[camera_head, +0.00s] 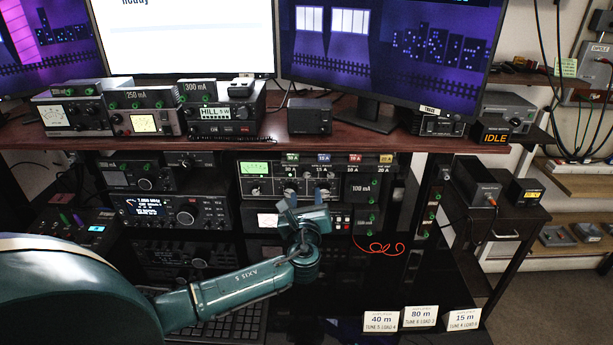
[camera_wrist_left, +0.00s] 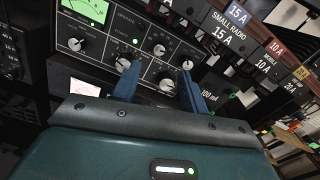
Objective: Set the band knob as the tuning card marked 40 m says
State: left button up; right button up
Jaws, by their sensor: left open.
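The tuning card marked 40 m (camera_head: 380,321) stands at the lower right of the head view; its small line seems to read TUNE 5 LOAD 4. Cards marked 80 m (camera_head: 418,316) and 15 m (camera_head: 463,319) stand beside it. My left gripper (camera_head: 305,197) is open in front of the tuner panel (camera_head: 257,187) with the green display. In the left wrist view its two blue fingers (camera_wrist_left: 158,74) point at the panel, spread near several dark knobs, including one upper middle knob (camera_wrist_left: 158,49). I cannot read which knob is the band knob. No knob is visibly gripped.
A row of coloured amp labels (camera_head: 323,158) runs along the shelf edge above the panel. A red coiled cord (camera_head: 380,247) hangs below right. Another radio (camera_head: 178,212) sits to the left. Monitors and small meters stand on the desk above.

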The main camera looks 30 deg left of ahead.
aim_at(307, 174)
pick_arm(q)
jog(key=x, duration=0.9)
jog(key=shift+w+a, duration=0.15)
grip_shut()
